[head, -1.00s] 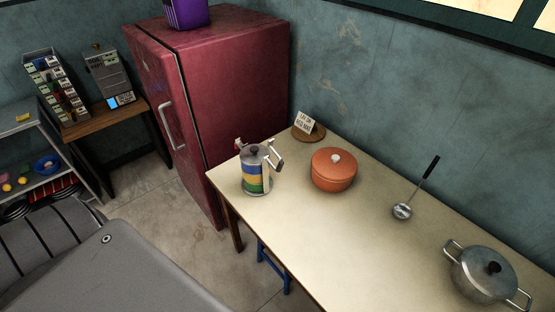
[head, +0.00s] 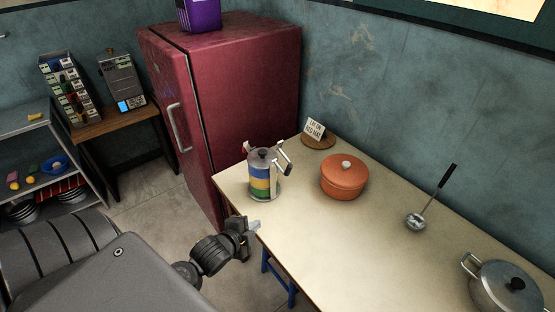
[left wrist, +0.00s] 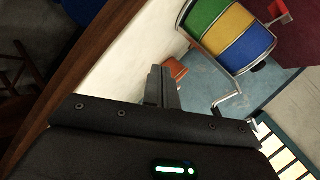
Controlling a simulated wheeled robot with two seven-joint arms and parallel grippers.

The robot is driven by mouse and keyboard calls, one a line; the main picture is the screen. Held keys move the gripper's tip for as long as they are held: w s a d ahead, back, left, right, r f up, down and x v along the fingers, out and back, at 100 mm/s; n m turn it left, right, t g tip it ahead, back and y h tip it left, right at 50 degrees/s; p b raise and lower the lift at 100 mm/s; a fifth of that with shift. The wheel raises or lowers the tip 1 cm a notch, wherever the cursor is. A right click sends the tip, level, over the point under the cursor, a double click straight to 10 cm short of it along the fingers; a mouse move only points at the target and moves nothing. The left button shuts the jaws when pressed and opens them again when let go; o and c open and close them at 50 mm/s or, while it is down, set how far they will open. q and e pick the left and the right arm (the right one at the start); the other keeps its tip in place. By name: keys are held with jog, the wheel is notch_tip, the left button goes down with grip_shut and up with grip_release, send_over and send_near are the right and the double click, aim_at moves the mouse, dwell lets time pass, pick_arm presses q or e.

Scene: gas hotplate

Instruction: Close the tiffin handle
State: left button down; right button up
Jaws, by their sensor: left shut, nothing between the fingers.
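The tiffin (head: 261,187), with blue, yellow and green bands and a grey lid, stands upright on the near left corner of the table. Its metal handle parts (head: 286,158) stick out at the sides near the top, swung outward from the lid. My left gripper (head: 256,227) is shut and empty, at the table's front edge, in front of the tiffin and apart from it. In the left wrist view the gripper's fingers (left wrist: 161,88) are together, and the tiffin (left wrist: 231,36) shows at the upper right with a handle part (left wrist: 228,94) beside it. My right gripper is not in view.
An orange pot (head: 344,178) stands right of the tiffin, with a small sign on a round wooden base (head: 318,139) behind. A ladle (head: 418,221) and a steel pot (head: 507,290) are farther right. A red fridge (head: 235,90) stands behind the table's left end.

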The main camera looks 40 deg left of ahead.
pick_arm(q)
notch_tip(320, 180, up, 19)
jog(key=w+a+m+t+h, duration=0.1)
jog(key=w+m+t+h, duration=0.15)
jog(key=m+t, duration=0.6)
jog(key=w+m+g+p, duration=0.1)
jog(key=w+g+p, duration=0.1)
jog(key=w, duration=0.8)
jog(key=shift+w+d+r+p, duration=0.2)
jog(key=shift+d+r+p, duration=0.05)
jog(key=shift+d+p, duration=0.1)
jog(key=shift+r, duration=0.1)
